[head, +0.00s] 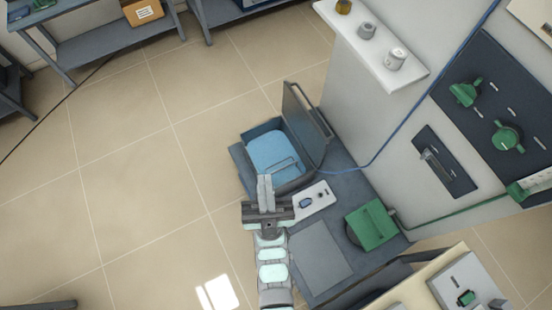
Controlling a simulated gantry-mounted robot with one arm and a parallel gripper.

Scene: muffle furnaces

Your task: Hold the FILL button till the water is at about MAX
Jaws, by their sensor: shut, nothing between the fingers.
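An open blue-grey basin (246,134) on the low grey bench holds light blue water (274,152). Its hinged lid (303,112) stands up on the right side. A MAX mark cannot be made out, so the level against it cannot be told. A small white panel (322,202) beside the basin carries a blue button (306,203) and small dark parts. Its lettering is too small to read. My gripper (265,180) is shut and empty, over the basin's near edge in the picture, left of the panel. Whether it touches anything cannot be told.
A green box (371,226) stands on the bench right of the panel. A grey flat plate (320,256) lies nearer. A wall shelf (378,52) holds small jars. Green valves (507,138) sit on a dark wall panel. The tiled floor (140,170) at left is clear.

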